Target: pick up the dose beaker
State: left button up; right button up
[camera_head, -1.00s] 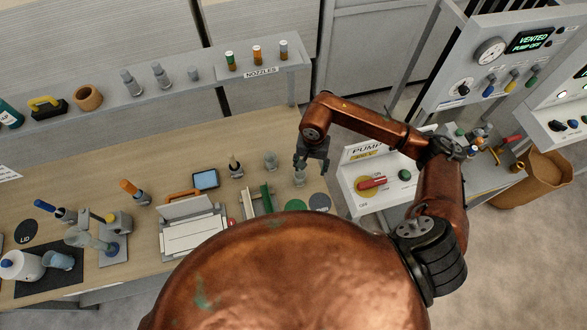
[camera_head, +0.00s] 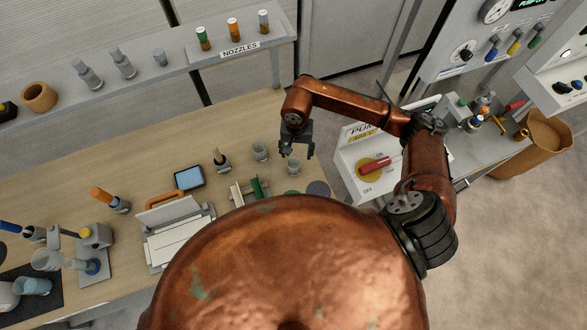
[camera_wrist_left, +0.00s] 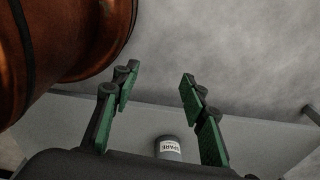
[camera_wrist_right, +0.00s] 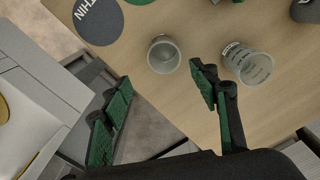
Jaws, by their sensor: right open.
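Two clear beakers stand upright on the wooden bench; I cannot tell for certain which is the dose beaker. The plain one (camera_head: 294,168) is just below my right gripper (camera_head: 297,152). In the right wrist view this beaker (camera_wrist_right: 163,56) lies ahead of the gap between the open fingers (camera_wrist_right: 160,85), with nothing held. The other beaker (camera_head: 260,151) stands to its left in the head view; in the right wrist view it (camera_wrist_right: 252,66) bears markings, just beyond the right finger. My left gripper (camera_wrist_left: 158,80) is open and empty in its wrist view, outside the head view.
The pump box (camera_head: 365,165) with a red switch stands to the right. A shelf (camera_head: 200,55) with nozzles runs behind. A cylinder labelled SPARE (camera_wrist_left: 168,148) shows in the left wrist view.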

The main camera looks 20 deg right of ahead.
jog(key=p, duration=0.3)
send_over(294, 163)
jog(key=s+a, duration=0.1)
jog(key=s, duration=0.1)
notch_tip(294, 163, down, 7)
jog(key=shift+w+r, duration=0.1)
jog(key=shift+d+f, duration=0.1)
jog(key=shift+f, duration=0.35)
pick_arm(q)
jog(key=shift+w+a+r, duration=0.1)
jog(key=shift+w+r, duration=0.05)
jog(key=shift+r, duration=0.5)
jog(key=shift+w+r, duration=0.15)
jog(key=shift+r, duration=0.5)
pick_arm(e)
jog(key=c, duration=1.3)
